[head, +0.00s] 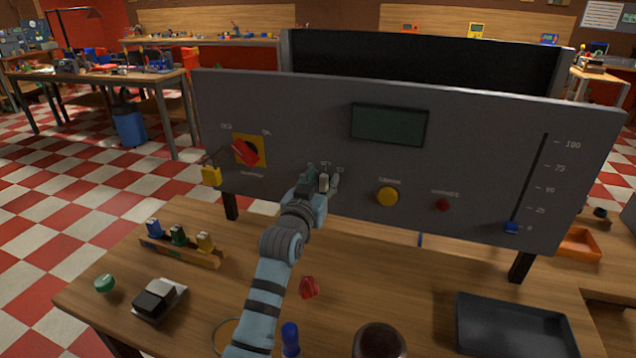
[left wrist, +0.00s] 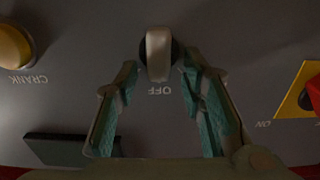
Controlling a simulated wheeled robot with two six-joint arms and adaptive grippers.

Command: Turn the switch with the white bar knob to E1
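The switch with the white bar knob (head: 324,181) sits low on the grey panel (head: 300,115), left of the yellow button. In the left wrist view the white bar knob (left wrist: 158,55) stands nearly upright on a dark round base, one end by the upside-down label OFF (left wrist: 160,90). My left gripper (head: 321,186) is at the knob. In the left wrist view its fingers (left wrist: 160,68) are apart, one on each side of the knob, with gaps showing. I cannot read an E1 mark; small labels above the knob are partly hidden. My right gripper is not in view.
The panel also has a red rotary switch (head: 246,152) with a yellow padlock (head: 211,176), a screen (head: 389,124), a yellow button (head: 387,196), a red button (head: 443,205) and a blue slider (head: 511,228). A black tray (head: 515,330) and small parts lie on the wooden table (head: 420,290).

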